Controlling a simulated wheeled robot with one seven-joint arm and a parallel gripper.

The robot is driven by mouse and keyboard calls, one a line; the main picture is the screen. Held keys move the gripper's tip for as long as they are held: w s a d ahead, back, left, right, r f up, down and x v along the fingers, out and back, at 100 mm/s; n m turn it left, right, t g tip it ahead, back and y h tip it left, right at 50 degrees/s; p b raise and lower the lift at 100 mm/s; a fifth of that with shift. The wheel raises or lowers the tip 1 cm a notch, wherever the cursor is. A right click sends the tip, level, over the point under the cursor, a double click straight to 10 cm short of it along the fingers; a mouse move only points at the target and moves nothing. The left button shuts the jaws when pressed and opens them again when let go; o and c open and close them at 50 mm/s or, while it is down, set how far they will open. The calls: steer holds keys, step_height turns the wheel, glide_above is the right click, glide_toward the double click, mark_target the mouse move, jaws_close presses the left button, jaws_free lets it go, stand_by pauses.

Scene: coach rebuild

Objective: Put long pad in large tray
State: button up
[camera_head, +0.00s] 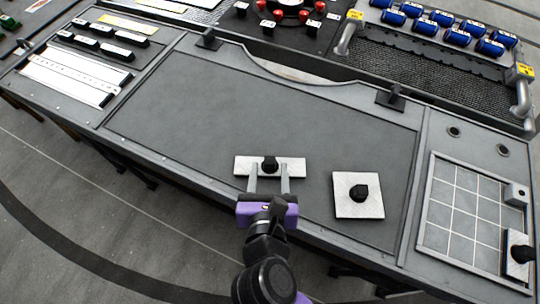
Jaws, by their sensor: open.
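The long pad (296,168) is a narrow pale rectangular plate with a black knob on its middle. It lies on the dark recessed work surface near the front edge. My gripper (269,174), with a purple body and two grey fingers, is open. Its fingertips are over the near side of the long pad, one on each side of the knob as seen here. Whether they touch the pad I cannot tell. The large tray is not clearly identifiable; a framed, grid-lined panel (433,228) lies at the right end of the bench.
A square pale pad (345,205) with a black knob lies right of my gripper. Another knobbed pad (516,262) is at the right edge by the grid panel. A mesh tray (440,75) with blue cylinders stands behind. The work surface's middle (230,105) is clear.

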steer(key=shift+v, duration=2.2)
steer(key=shift+r+m, duration=0.1)
steer(key=shift+m, duration=0.2)
steer(key=a+r+m+y, duration=0.2)
steer(key=a+m+y, duration=0.1)
steer(key=a+m, duration=0.15)
steer(key=s+d+m+h, duration=0.2)
steer(key=s+d+m, duration=0.8)
steer(key=d+m, duration=0.3)
steer(key=s+d+r+m+t+h, duration=0.1)
steer(key=s+d+m, duration=0.9)
steer(key=m, duration=0.8)
steer(key=d, duration=0.3)
steer(key=shift+d+r+h, duration=0.2)
steer(key=shift+d+h, duration=0.2)
